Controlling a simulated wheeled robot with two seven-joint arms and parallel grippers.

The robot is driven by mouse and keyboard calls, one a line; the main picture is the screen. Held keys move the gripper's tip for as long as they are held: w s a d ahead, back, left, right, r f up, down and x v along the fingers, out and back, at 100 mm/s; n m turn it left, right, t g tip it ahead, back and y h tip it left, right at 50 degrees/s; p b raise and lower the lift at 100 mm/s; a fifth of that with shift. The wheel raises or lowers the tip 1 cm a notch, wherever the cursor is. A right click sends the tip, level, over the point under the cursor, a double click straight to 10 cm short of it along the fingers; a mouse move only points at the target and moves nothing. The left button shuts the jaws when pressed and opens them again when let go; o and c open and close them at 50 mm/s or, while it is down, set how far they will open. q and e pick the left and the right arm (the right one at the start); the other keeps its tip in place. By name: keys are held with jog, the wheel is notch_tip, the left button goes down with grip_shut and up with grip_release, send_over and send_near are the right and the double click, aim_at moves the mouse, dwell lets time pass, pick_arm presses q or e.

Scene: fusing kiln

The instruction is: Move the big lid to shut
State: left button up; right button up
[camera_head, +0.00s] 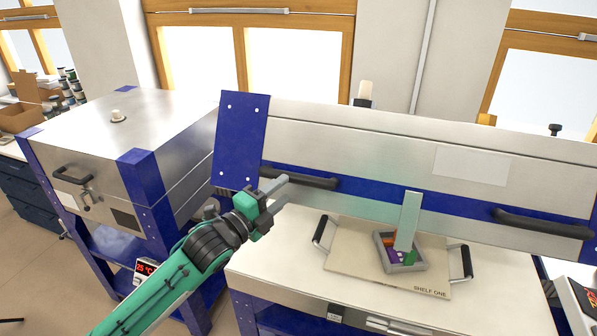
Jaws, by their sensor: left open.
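The big lid (400,150) is a long silver panel with a blue band, standing raised at the back of the wide kiln (270,262), whose pale bed is uncovered. A black bar handle (315,181) is on the lid's left part and another black handle (540,222) on its right. My left gripper (281,190) is open, its fingers pointing up and right just in front of the left handle's left end. The fingers overlap that end in the picture; I cannot tell whether they touch it. My right gripper is out of view.
On the bed lies a beige board (345,262) marked SHELF ONE, with two black-and-metal handles. It carries a grey tray (388,262) with coloured pieces and an upright pale green strip (408,220). A smaller closed kiln (120,130) stands at left.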

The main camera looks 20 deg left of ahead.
aim_at(294, 181)
pick_arm(q)
jog(key=p+x, duration=0.2)
jog(key=x, duration=0.3)
jog(key=shift+w+d+r, duration=0.1)
jog(key=shift+w+d, duration=0.05)
jog(key=shift+w, duration=0.15)
jog(key=shift+w+d, duration=0.2)
jog(key=shift+w, duration=0.2)
grip_shut()
